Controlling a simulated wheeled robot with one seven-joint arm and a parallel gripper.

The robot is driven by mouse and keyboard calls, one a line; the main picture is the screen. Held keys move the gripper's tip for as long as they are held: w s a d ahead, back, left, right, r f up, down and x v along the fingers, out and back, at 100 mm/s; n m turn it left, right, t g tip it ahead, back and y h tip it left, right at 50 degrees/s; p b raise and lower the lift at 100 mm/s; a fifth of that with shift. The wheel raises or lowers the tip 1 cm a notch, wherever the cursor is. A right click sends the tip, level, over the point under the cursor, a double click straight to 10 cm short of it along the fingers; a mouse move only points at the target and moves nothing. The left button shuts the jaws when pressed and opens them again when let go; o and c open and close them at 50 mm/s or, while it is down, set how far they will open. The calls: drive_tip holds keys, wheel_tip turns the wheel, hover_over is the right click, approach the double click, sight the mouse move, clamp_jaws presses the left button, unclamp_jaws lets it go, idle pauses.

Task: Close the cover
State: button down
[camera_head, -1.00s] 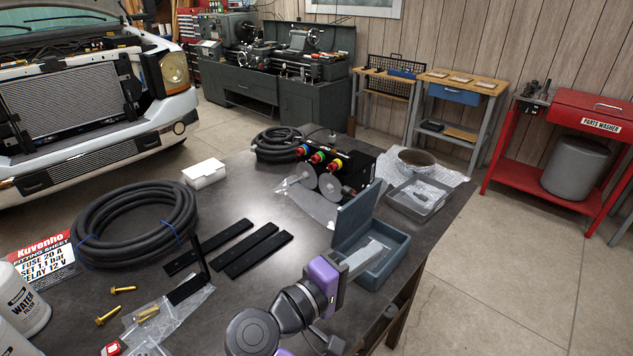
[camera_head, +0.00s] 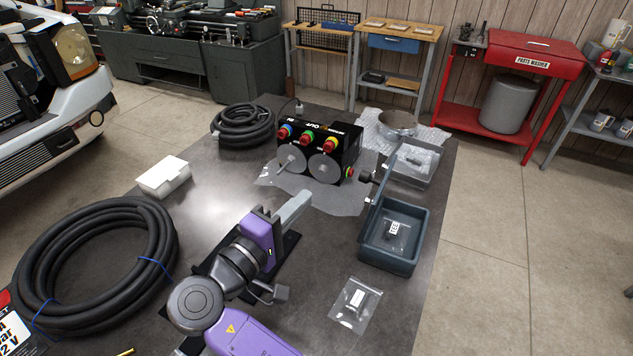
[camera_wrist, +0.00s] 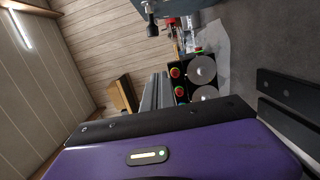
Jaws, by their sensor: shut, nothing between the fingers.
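A blue-grey box (camera_head: 412,262) stands near the table's right edge in the head view. Its cover (camera_head: 371,212) is open and stands roughly upright along the box's left side, seen nearly edge-on. A clear bag with a labelled dark part (camera_head: 394,234) lies inside the box. My gripper (camera_head: 303,200) is shut and empty, left of the cover and apart from it. Its grey fingers also show in the wrist view (camera_wrist: 158,82), above the purple gripper body.
A black control box (camera_head: 318,148) with coloured knobs stands beyond my gripper. A grey tray (camera_head: 412,180) sits behind the box. A clear bag (camera_head: 355,304) lies in front of it. A coiled hose (camera_head: 95,270) and white carton (camera_head: 165,176) are on the left.

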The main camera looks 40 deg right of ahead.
drive_tip(key=s+d+p, duration=0.1)
drive_tip(key=d+p, duration=0.3)
drive_tip(key=d, duration=0.7)
drive_tip(key=shift+s+p, duration=0.3)
drive_tip(key=shift+p, duration=0.05)
